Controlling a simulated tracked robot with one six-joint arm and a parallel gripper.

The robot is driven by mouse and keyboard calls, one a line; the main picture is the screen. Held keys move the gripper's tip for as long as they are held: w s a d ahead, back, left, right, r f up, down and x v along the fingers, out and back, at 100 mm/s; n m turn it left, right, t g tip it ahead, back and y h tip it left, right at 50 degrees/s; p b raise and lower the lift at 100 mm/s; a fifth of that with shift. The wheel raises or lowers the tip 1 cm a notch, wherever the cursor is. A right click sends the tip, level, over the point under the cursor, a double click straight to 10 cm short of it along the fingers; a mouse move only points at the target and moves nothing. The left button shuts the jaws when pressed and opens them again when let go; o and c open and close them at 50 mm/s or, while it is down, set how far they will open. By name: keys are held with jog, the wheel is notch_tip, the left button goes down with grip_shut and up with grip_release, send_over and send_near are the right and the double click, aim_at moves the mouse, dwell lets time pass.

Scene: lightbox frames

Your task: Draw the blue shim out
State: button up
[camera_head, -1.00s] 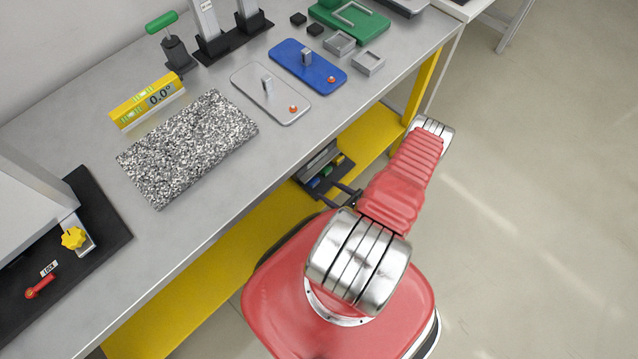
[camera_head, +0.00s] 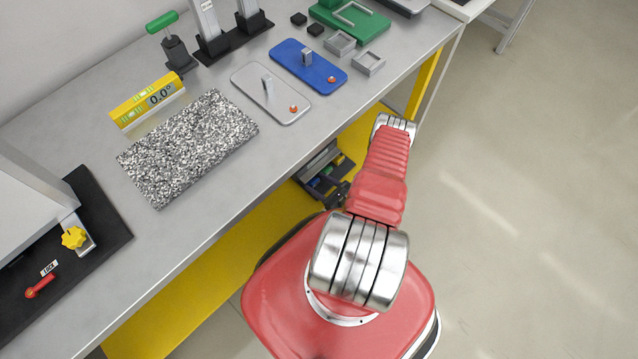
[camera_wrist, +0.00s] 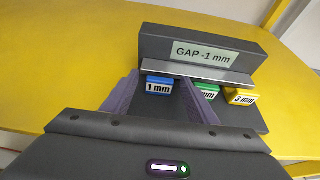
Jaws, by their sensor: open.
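The blue shim (camera_wrist: 158,86), its end marked "1 mm", sits in a dark holder (camera_wrist: 200,45) labelled "GAP -1 mm" on a yellow surface. Green (camera_wrist: 207,92) and yellow (camera_wrist: 241,97) shims sit to its right. My gripper (camera_wrist: 160,92) is open, its purple-grey fingers on either side of the blue shim's end, the right one partly covering the green shim. I cannot tell whether either finger touches the blue shim. In the head view my gripper (camera_head: 337,190) is a dark shape at the holder (camera_head: 318,163), under the bench edge.
The holder stands on the yellow lower shelf (camera_head: 215,265), below the grey bench top (camera_head: 225,175). The bench carries a speckled plate (camera_head: 187,147), a yellow level (camera_head: 147,100) and blue (camera_head: 320,73) and silver (camera_head: 285,108) plates. Open floor (camera_head: 530,200) lies to the right.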

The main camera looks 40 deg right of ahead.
jog(key=shift+c, duration=0.4)
grip_shut()
